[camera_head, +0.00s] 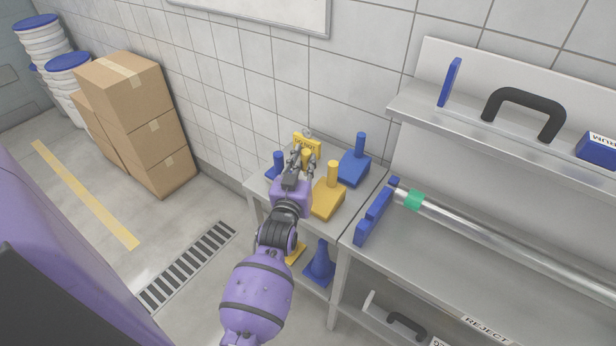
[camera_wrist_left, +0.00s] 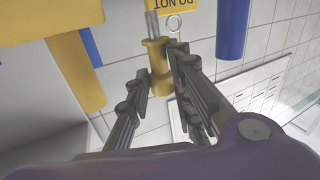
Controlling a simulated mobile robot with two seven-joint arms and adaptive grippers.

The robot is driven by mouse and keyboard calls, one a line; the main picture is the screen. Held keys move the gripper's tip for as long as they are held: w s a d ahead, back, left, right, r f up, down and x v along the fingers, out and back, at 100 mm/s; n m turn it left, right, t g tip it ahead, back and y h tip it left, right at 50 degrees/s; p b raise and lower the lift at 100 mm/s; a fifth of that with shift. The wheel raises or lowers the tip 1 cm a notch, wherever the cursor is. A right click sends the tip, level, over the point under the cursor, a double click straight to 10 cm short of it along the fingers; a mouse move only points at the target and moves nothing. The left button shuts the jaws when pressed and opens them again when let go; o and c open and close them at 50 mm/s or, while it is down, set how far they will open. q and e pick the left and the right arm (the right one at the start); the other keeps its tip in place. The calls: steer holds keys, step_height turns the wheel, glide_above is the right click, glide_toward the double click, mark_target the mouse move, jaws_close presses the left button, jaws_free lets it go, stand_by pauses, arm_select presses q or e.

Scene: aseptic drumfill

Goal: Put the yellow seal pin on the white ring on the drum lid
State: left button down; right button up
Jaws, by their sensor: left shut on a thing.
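The yellow seal pin (camera_wrist_left: 159,66) shows in the left wrist view as a yellow body with a metal shaft, between my left fingers. A yellow tag with dark lettering (camera_wrist_left: 178,5) and a small metal ring (camera_wrist_left: 174,22) are beside it; the tag also shows in the head view (camera_head: 307,145). My left gripper (camera_head: 303,160) is shut on the pin over the small steel table; its fingers partly hide the pin in the head view. I cannot make out a white ring on any drum lid. My right gripper is out of view.
Blue and yellow blocks with upright posts, such as the yellow one (camera_head: 328,200) and blue one (camera_head: 354,168), stand close around the gripper. A steel bench (camera_head: 430,260) is at right. Cartons (camera_head: 135,125) and blue-lidded drums (camera_head: 68,62) stand back left. Floor is open around the grate (camera_head: 187,267).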

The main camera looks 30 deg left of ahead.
arm_select(q)
steer(key=shift+f, duration=2.45)
steer(key=shift+f, duration=0.1)
steer(key=c, duration=2)
jaws_free()
steer(key=shift+f+b, duration=0.15)
steer(key=shift+b, duration=0.2)
steer(key=o, duration=0.4)
steer(key=shift+o, duration=0.2)
